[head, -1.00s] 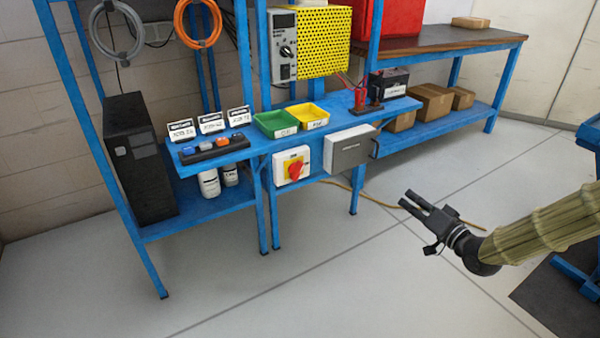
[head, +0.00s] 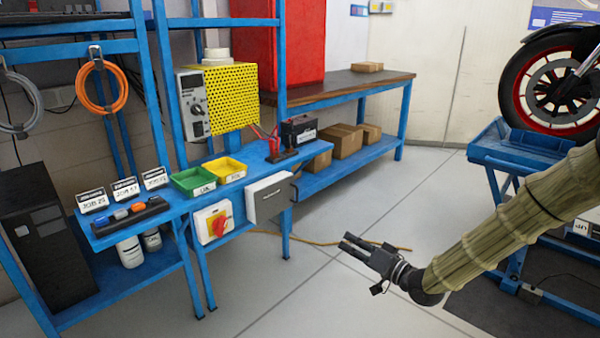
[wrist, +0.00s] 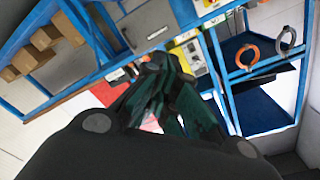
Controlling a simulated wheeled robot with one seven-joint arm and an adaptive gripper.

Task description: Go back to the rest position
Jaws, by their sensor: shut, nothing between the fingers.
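My gripper (head: 352,244) is at the end of my arm in the head view, over the open grey floor to the right of the blue bench. Its fingers are together with nothing between them. In the wrist view my gripper (wrist: 155,75) shows dark fingers close to each other, with the bench beyond. The gripper is apart from the bench and touches nothing.
The blue bench (head: 230,205) carries a green tray (head: 193,182), a yellow tray (head: 225,170) and a grey box (head: 270,198). A blue motorcycle lift (head: 500,147) stands at the right. A cable (head: 320,238) lies on the floor.

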